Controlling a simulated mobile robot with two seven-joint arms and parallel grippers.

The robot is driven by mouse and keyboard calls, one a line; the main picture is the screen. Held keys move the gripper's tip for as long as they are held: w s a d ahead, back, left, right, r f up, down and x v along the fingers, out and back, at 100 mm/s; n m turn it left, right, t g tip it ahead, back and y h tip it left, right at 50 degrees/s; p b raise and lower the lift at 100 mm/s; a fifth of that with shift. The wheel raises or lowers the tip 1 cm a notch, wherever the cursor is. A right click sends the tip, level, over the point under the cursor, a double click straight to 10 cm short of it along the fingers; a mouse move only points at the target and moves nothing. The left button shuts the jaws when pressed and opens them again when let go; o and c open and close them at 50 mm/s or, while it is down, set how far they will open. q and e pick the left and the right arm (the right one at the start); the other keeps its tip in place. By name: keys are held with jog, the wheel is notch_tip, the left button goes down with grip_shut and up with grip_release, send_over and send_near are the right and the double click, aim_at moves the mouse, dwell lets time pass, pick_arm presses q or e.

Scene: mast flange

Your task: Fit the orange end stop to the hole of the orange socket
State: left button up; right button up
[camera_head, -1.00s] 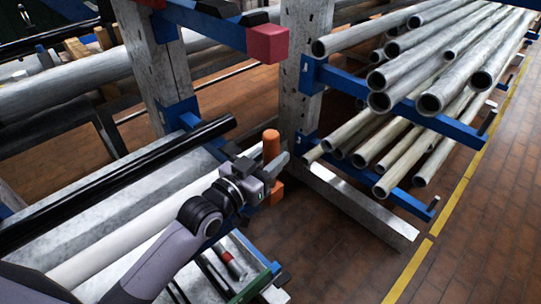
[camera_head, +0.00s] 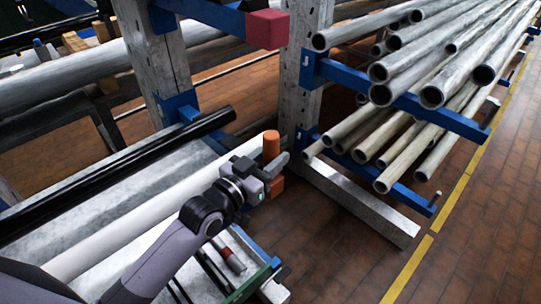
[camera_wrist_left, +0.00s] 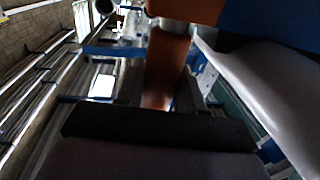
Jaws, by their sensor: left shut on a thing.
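The orange end stop (camera_head: 271,146) is a short upright cylinder. My left gripper (camera_head: 272,170) is shut on its lower part, and its top sticks up above the fingers. The end stop also shows between the dark fingers in the left wrist view (camera_wrist_left: 166,62). The orange socket (camera_head: 276,188) shows just below the gripper in the head view, partly covered by it. In the left wrist view an orange part joined to blue, apparently the socket (camera_wrist_left: 185,9), is at the top edge. I cannot see the socket's hole or whether the two parts touch. My right gripper is not in view.
A rack post (camera_head: 301,85) stands just behind the end stop. A blue rack arm with a red end block (camera_head: 267,28) juts out above. Grey pipes (camera_head: 440,90) lie to the right. A black tube (camera_head: 120,175) and a white tube (camera_head: 150,210) lie to the left. Brown floor is open at lower right.

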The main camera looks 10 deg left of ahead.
aim_at(266, 165)
pick_arm(q)
jog(key=shift+f+b, duration=0.3)
jog(key=shift+f, duration=0.2)
jog(key=o, duration=1.2)
jog(key=shift+s, duration=0.15)
jog(key=shift+v, duration=3.5)
jog(key=shift+a, duration=0.1)
